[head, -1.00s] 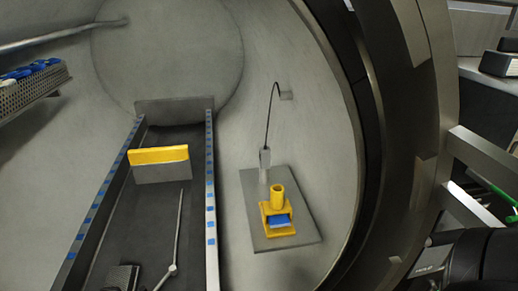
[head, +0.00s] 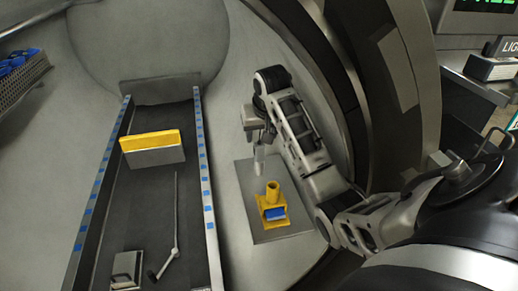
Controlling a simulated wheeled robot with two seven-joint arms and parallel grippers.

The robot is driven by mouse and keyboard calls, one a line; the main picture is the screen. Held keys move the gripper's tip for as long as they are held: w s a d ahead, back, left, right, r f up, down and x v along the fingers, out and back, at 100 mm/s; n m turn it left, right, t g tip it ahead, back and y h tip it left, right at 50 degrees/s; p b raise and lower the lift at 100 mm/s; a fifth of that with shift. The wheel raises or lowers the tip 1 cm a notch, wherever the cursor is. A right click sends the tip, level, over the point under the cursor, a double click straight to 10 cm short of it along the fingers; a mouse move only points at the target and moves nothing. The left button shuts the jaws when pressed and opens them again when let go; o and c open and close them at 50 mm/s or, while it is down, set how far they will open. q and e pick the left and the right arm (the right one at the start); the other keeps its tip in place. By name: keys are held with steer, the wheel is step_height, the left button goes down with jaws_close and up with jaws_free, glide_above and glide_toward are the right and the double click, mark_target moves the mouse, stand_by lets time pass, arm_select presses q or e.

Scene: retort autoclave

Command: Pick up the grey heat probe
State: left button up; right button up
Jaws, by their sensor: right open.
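The grey heat probe (head: 259,162) stands upright at the back of the grey plate (head: 282,236) on the right of the chamber. Its upper part and its cable are hidden behind my right gripper. My right gripper (head: 259,140) comes in from the right with its arm bent over the plate. Its open jaws are at the top of the probe; whether they touch it or are around it I cannot tell. My left gripper is not in view.
A yellow holder (head: 272,193) with a blue part stands on the plate just in front of the probe. Left is a dark track (head: 145,205) with a yellow-topped block (head: 152,148) across it. The chamber's round rim (head: 335,75) curves close to my right arm.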

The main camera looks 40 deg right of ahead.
mark_target(259, 144)
steer(key=x, duration=0.7)
steer(key=shift+w+p, duration=0.15)
steer(key=shift+p, duration=0.2)
steer(key=c, duration=1.1)
